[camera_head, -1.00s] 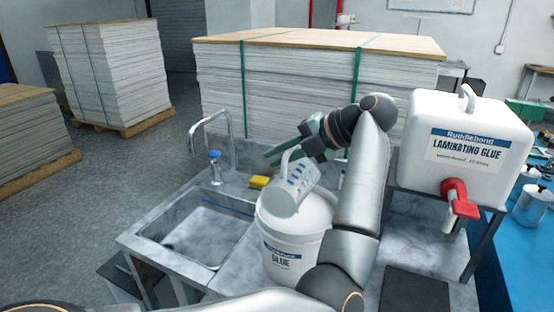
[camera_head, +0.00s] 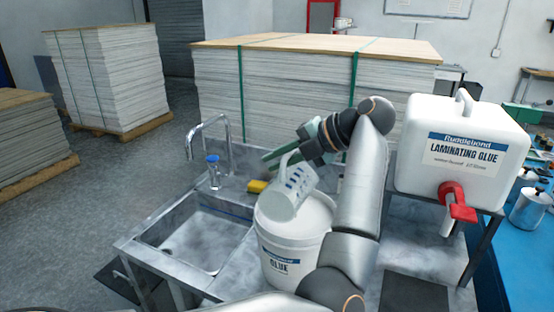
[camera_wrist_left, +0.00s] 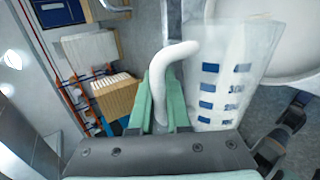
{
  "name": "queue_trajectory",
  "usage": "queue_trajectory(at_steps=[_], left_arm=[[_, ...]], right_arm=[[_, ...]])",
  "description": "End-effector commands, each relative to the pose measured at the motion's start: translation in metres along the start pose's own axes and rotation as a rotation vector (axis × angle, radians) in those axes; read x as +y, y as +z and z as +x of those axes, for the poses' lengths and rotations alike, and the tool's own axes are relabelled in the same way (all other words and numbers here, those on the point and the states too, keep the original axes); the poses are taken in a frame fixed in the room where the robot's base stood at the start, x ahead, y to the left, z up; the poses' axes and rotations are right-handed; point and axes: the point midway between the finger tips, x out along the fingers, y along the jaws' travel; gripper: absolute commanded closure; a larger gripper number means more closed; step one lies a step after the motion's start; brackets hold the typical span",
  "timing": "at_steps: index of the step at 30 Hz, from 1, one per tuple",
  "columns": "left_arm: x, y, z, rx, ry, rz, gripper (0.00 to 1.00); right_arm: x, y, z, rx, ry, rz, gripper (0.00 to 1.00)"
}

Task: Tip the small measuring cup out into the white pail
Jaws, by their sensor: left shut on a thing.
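The small measuring cup (camera_head: 291,192) is translucent with blue marks. It is tilted over the open top of the white pail (camera_head: 290,250), which carries a blue GLUE label. My left gripper (camera_head: 287,157) is above the pail, shut on the cup's handle. In the left wrist view its green fingers (camera_wrist_left: 160,105) close on the white handle (camera_wrist_left: 178,55), with the marked cup wall (camera_wrist_left: 222,88) beside them. I cannot tell whether anything is inside the cup or running out of it. The pail's inside is mostly hidden. My right gripper is not in view.
A sink (camera_head: 203,238) with a tap (camera_head: 209,135) lies left of the pail. A yellow sponge (camera_head: 257,186) and a blue-capped bottle (camera_head: 214,170) stand behind it. A large glue container (camera_head: 462,150) with a red tap (camera_head: 457,202) is at right. Stacked sheets (camera_head: 300,95) stand behind.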

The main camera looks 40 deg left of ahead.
Motion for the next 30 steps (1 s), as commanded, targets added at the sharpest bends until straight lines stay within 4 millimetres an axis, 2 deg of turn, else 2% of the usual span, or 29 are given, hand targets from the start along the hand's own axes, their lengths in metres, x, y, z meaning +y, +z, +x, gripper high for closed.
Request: queue_trajectory(at_steps=[20, 30], left_arm=[[0.006, 0.018, -0.003, 0.081, -0.001, 0.12, 1.0], [0.007, 0.019, -0.004, 0.088, -0.001, 0.131, 1.0]], right_arm=[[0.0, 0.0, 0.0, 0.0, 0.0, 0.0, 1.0], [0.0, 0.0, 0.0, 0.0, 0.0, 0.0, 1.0]])
